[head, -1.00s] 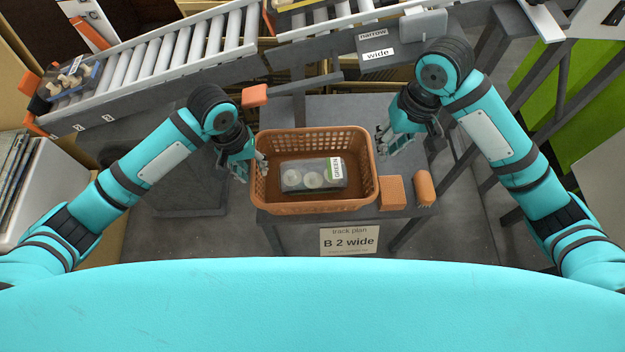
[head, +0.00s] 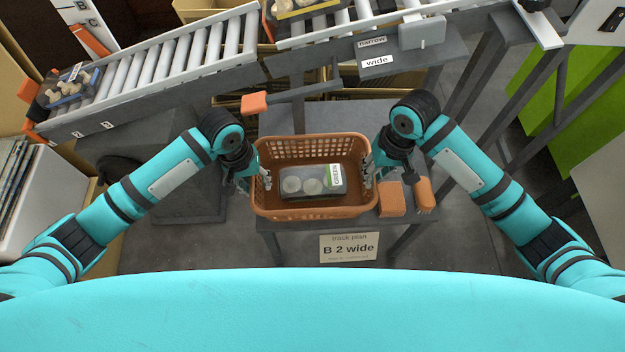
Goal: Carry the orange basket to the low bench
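The orange basket (head: 310,212) stands upright on a small grey table (head: 300,116) in the middle of the head view. Inside it lies a tray pack (head: 300,183) of pale mushrooms with a label reading GREEN. My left gripper (head: 259,181) is at the basket's left rim. My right gripper (head: 370,173) is at the right rim. Their fingers overlap the rim in the picture, so I cannot tell whether either one is closed on it. I cannot make out which surface is the low bench.
An orange block (head: 391,200) and an orange rounded piece (head: 425,195) sit right of the basket. A sign (head: 349,247) reading "B 2 wide" hangs at the table's front. A roller conveyor (head: 170,62) crosses behind, with an orange-tipped lever (head: 254,103).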

